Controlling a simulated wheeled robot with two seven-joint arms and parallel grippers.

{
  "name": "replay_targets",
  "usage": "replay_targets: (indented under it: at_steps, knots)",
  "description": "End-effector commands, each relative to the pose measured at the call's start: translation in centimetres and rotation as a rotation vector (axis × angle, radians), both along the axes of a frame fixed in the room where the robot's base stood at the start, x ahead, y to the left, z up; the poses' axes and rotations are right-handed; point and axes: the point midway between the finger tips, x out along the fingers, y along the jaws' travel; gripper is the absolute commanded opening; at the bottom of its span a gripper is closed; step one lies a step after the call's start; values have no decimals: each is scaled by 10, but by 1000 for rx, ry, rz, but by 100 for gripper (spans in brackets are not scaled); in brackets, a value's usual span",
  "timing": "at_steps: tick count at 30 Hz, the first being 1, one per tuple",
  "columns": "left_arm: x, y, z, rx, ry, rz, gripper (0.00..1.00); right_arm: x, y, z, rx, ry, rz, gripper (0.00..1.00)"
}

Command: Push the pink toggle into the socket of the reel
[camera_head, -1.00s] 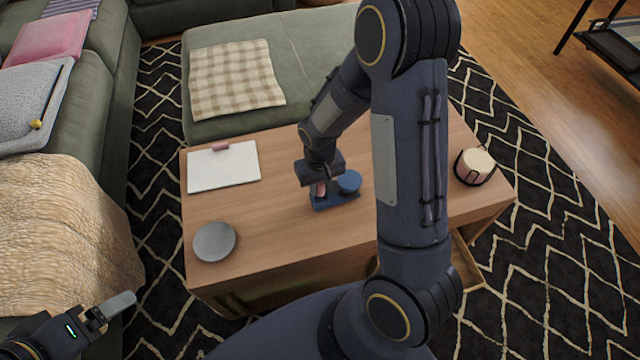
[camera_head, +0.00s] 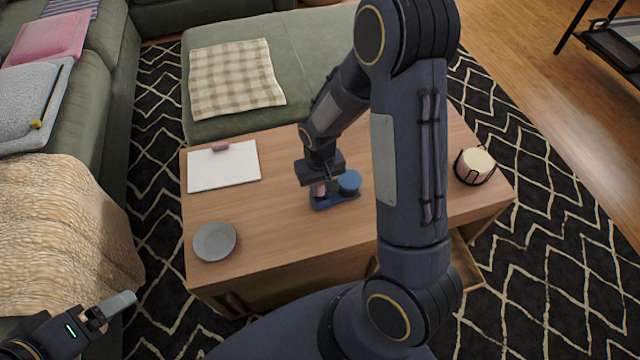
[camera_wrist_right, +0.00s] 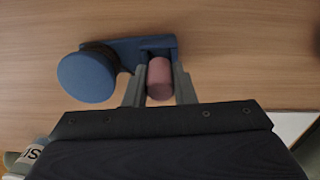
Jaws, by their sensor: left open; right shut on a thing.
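The blue reel (camera_head: 347,183) stands on the wooden table, with a round drum on the right and a flat base (camera_head: 322,204) reaching left. The pink toggle (camera_head: 319,189) is upright at the base's left part, under my right gripper (camera_head: 319,184). In the right wrist view, my right gripper (camera_wrist_right: 159,85) is shut on the pink toggle (camera_wrist_right: 159,78), fingers on both its sides. The reel's drum (camera_wrist_right: 86,76) is left of it. The toggle's lower end and the socket are hidden, so I cannot tell how deep it sits. My left gripper (camera_head: 113,309) is open and empty, left of the table.
The table (camera_head: 275,225) also holds a white board (camera_head: 222,170) with a pink piece on its edge, a grey plate (camera_head: 214,241) and a cream-and-pink jar in a dark holder (camera_head: 474,166). Bare tabletop surrounds the reel. A drawer (camera_head: 465,265) stands open at the front right.

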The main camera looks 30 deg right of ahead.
Motion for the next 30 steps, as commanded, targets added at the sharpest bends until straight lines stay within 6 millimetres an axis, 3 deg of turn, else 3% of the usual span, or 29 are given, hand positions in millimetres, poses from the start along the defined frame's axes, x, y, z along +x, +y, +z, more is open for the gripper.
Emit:
replay_targets:
  at_steps: [30]
  knots:
    - [0, 0, -15, 0, 0, 0, 84, 0, 0, -18, 0, 0, 0, 0]
